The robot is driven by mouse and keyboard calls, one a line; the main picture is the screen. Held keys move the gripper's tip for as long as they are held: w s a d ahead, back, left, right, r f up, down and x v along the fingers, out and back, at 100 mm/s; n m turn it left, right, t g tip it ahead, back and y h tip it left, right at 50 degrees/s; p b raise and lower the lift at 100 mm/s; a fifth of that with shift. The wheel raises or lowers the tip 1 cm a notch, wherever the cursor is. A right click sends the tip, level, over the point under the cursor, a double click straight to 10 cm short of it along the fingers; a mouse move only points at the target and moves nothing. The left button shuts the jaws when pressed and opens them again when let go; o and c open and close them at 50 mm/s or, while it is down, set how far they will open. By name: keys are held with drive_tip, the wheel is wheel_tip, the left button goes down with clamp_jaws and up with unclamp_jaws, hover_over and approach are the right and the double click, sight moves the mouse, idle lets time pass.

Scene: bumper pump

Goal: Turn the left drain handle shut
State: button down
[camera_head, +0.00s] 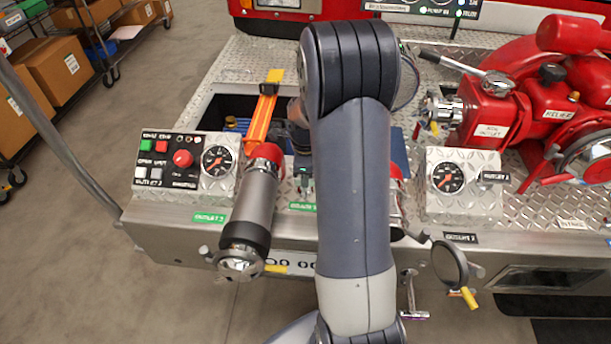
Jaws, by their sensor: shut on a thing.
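My gripper (304,184) points down at the front panel, just left of my large grey arm link, which hides part of it. It is shut on a small metal piece above a green label (302,207), apparently the left drain handle. The fingers and handle are small and partly covered, so the handle's angle cannot be told. Left of it a grey cylinder (252,205) with a red ring and a silver end juts out over the panel's edge. A yellow-tipped piece (277,269) shows below that cylinder.
A control box (170,160) with buttons and a gauge (217,161) stands at left. A second gauge (448,178) and the red pump (490,115) stand at right. A round cap (450,263) hangs below the right edge. An orange strap (260,125) lies behind the grey cylinder. Floor is clear at lower left.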

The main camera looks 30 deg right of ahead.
drive_tip(key=c, duration=1.5)
unclamp_jaws()
drive_tip(key=shift+r, duration=0.1)
wheel_tip(320, 180, up, 11)
drive_tip(key=shift+f, duration=0.2)
wheel_tip(320, 180, down, 11)
drive_tip(key=shift+r+n, duration=0.1)
drive_tip(key=shift+n, duration=0.2)
